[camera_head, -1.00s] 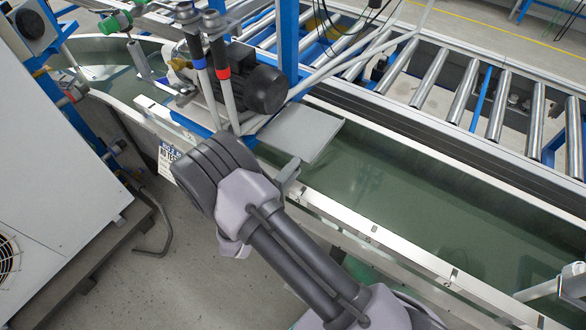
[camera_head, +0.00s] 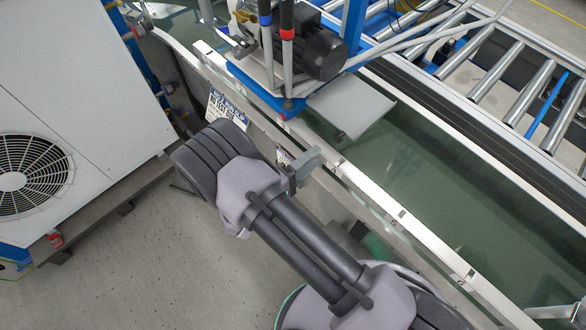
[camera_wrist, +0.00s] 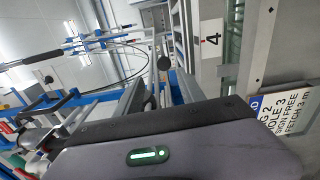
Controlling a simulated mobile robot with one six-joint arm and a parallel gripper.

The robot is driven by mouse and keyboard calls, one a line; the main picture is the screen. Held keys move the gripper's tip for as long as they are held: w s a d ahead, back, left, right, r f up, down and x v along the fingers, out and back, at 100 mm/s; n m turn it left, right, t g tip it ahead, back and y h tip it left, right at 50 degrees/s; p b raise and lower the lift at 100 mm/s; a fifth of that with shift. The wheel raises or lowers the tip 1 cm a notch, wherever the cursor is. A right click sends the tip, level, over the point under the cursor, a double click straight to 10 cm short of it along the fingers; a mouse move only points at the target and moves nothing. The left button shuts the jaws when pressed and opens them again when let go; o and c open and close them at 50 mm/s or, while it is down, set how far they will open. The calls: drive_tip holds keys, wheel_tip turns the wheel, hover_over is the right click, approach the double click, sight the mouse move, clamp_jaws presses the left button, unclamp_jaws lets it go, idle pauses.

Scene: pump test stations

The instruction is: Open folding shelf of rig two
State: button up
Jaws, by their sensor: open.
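My gripper (camera_head: 305,165) shows only in part as a grey piece past my wrist, near the rim and below the plate. It is open, and I see nothing held. My own wrist housing fills the lower wrist view.
The dark pump motor (camera_head: 316,54) and upright pipes with red and blue bands stand left of the plate. The water tank (camera_head: 420,165) runs to the lower right, with a roller conveyor (camera_head: 490,72) behind. A fan cabinet (camera_head: 75,130) stands left. Floor is clear in front.

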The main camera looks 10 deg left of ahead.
drive_tip(key=p+v, duration=0.1)
drive_tip(key=v, duration=0.7)
drive_tip(key=s+d+r+m+g+y, duration=0.1)
drive_tip(key=s+d+r+m+g, duration=0.1)
drive_tip(key=d+r+m+g, duration=0.5)
drive_tip(key=s+d+r+m+g+y, duration=0.1)
drive_tip(key=s+d+r+m+g, duration=0.15)
drive_tip(key=d+r+g, duration=0.7)
drive_tip(key=s+d+r+m+t+y, duration=0.1)
drive_tip(key=s+r+m+t+y, duration=0.2)
drive_tip(key=r, duration=0.4)
drive_tip(key=s+r+m+t+y, duration=0.2)
drive_tip(key=r+m+t+y, duration=0.1)
drive_tip(key=r+y, duration=0.4)
drive_tip(key=shift+s+d+r+t+y, duration=0.3)
drive_tip(key=shift+s+d+r+t, duration=0.15)
drive_tip(key=shift+t, duration=0.4)
drive_tip(key=shift+a, duration=0.1)
